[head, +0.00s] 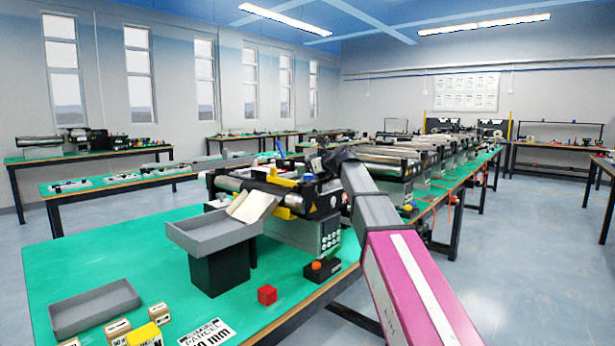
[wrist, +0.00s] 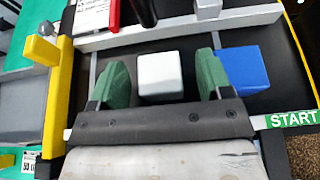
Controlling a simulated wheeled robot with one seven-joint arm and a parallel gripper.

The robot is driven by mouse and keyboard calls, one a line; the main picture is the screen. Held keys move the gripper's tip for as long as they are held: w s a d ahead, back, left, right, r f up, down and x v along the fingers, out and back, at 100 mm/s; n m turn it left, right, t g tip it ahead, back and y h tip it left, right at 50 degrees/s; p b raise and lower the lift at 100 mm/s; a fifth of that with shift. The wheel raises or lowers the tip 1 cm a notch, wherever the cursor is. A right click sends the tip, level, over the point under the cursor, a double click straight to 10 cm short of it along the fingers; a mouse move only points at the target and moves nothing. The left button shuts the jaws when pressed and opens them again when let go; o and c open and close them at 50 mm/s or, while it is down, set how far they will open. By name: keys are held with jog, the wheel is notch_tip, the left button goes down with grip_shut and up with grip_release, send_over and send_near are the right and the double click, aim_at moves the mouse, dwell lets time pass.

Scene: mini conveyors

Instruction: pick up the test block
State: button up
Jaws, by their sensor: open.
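In the wrist view a white block (wrist: 159,75) sits on the dark conveyor bed, between the two green finger pads of my gripper (wrist: 162,78). The pads stand apart; a gap shows on each side of the block, wider on the right. A blue block (wrist: 243,70) lies just right of the right pad, very close to it. No label shows which block is the test block. In the head view my arm reaches over the nearest conveyor (head: 300,225), and its end hides the blocks there.
A yellow post (wrist: 52,100) and a pale rail border the conveyor bed; a green START label (wrist: 291,118) is at right. In the head view a red cube (head: 267,294), grey tray (head: 95,308), raised grey bin (head: 213,236) and small boxes stand on the green table (head: 110,255).

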jog(key=c, duration=1)
jog(key=shift+r, duration=0.1)
